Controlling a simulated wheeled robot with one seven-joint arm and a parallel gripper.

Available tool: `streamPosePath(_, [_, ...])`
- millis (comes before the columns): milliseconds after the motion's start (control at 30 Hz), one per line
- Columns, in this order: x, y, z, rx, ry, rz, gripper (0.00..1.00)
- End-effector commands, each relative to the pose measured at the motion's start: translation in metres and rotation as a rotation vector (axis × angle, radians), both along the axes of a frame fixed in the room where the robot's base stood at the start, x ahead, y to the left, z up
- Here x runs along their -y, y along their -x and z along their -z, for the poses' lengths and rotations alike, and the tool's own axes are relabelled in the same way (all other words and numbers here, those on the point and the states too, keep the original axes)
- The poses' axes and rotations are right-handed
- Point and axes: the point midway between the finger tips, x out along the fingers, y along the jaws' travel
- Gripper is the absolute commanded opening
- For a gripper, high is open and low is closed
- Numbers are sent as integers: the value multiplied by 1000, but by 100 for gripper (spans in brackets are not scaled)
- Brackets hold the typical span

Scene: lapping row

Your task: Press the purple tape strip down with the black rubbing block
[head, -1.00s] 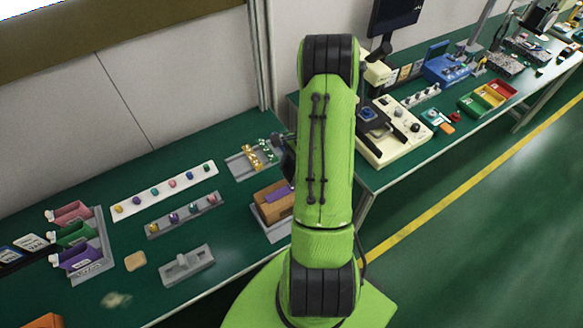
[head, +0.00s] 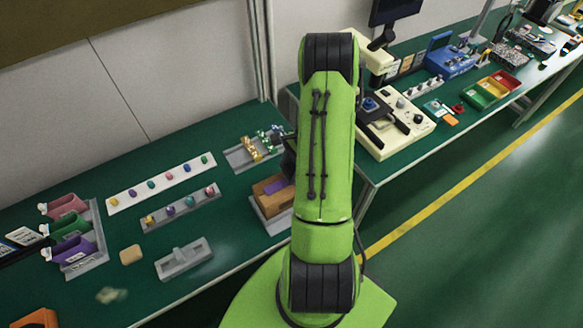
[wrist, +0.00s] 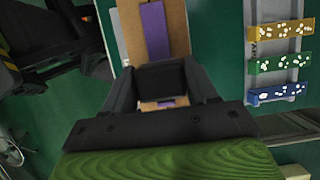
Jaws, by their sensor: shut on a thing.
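The purple tape strip (wrist: 155,32) lies along the top of a brown cardboard piece (wrist: 178,25) in the wrist view. In the head view the purple tape strip (head: 276,186) shows on a brown box (head: 268,197), partly covered by my arm. My gripper (wrist: 162,84) is shut on the black rubbing block (wrist: 161,79), which sits between its fingers. The block covers the middle of the strip in the wrist view, and a bit of purple shows below it. I cannot tell whether block and strip touch. My arm hides the gripper in the head view.
The box sits in a grey tray (head: 266,223) near the bench's front edge. A holder with yellow and green pieces (head: 248,153) stands behind it, also at right in the wrist view. A grey fixture (head: 183,258) and a knob rail (head: 180,207) stand to the left.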

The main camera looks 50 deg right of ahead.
Motion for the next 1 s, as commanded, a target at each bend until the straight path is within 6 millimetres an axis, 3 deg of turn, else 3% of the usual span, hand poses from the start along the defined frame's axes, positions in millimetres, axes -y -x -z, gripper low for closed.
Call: streamPosePath(1000, [0,0,10,0,0,0,33])
